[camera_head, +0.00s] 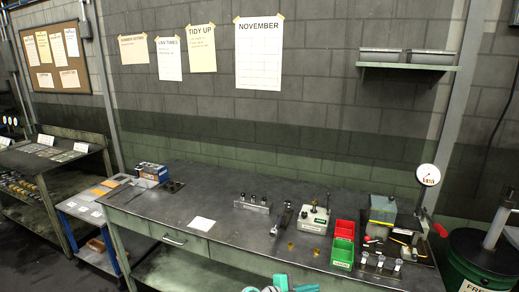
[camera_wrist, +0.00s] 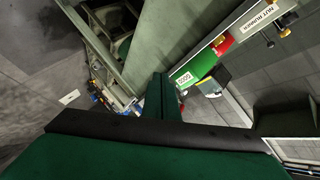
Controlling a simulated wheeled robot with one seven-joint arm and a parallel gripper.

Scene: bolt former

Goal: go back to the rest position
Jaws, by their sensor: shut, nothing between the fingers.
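In the wrist view my gripper (camera_wrist: 162,97) shows as two dark green fingers close together, with no gap visible and nothing held. Its wide dark green body fills the lower part of that view. In the head view only small grey and teal parts show at the bottom edge, in front of the workbench (camera_head: 150,206); they look like my arm, and the fingers cannot be made out there. The wrist view is strongly tilted, and I cannot tell my gripper's exact distance from the things around it.
A white sheet (camera_head: 202,223) lies in a clear area. A green drum (camera_head: 478,262) stands right.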

